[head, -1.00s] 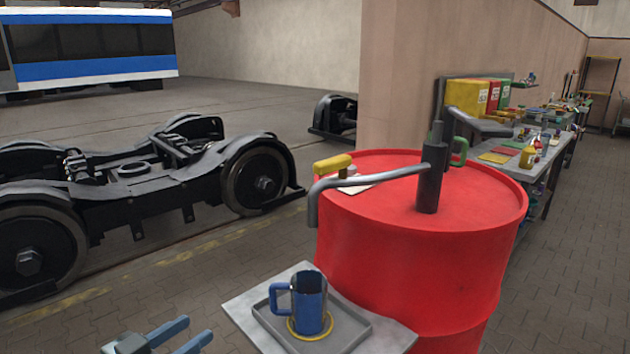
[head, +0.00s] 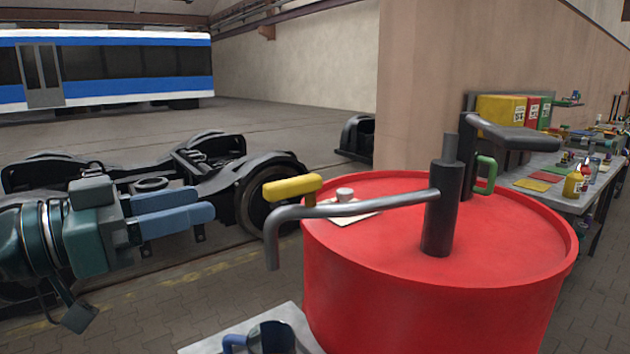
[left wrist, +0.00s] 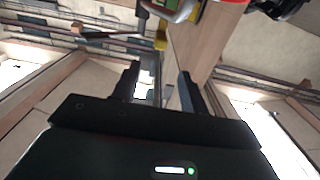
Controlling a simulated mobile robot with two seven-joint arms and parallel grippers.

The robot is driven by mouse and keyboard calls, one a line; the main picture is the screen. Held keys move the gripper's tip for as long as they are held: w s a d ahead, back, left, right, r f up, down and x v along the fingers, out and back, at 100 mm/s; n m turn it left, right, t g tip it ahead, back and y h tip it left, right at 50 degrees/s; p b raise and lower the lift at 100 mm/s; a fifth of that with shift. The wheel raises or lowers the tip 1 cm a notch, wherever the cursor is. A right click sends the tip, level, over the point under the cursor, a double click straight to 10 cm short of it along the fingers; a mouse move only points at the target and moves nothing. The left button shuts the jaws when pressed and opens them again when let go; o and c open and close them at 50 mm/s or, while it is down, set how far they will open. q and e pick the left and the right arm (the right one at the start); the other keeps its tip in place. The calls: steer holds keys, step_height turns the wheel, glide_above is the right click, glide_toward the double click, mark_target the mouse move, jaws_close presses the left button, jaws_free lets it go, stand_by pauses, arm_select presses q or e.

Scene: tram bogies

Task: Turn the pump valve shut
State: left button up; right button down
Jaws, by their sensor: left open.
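The yellow valve lever (head: 292,187) sits on the grey bent spout (head: 350,207) of the dark pump (head: 438,215). In the head view the lever lies roughly along the spout. The pump stands on a red drum (head: 420,300). My left gripper (head: 206,204) is open and empty, its blue fingers pointing right, with a gap to the lever. In the left wrist view a yellow piece (left wrist: 160,40) and part of the grey spout (left wrist: 182,12) show near the top, beyond the open fingers. My right gripper is not in view.
A blue mug (head: 270,338) stands below the spout on a grey stand (head: 212,346), partly cut off. A small light cap and a card lie on the drum. A bogie stands behind my left arm; a workbench is at right.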

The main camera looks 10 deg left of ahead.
mark_target(275, 183)
arm_select(q)
steer(key=p+x, duration=0.4)
steer(key=x, duration=0.8)
steer(key=shift+r, duration=0.15)
steer(key=shift+w+d+p, duration=0.3)
steer(key=shift+w+d, duration=0.1)
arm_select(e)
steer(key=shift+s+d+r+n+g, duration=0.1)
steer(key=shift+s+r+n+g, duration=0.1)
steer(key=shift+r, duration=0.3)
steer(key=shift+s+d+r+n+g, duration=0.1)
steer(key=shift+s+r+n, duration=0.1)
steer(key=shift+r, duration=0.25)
arm_select(q)
steer(key=shift+c, duration=0.4)
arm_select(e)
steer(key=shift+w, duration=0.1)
arm_select(q)
steer(key=shift+c, duration=0.7)
jaws_close()
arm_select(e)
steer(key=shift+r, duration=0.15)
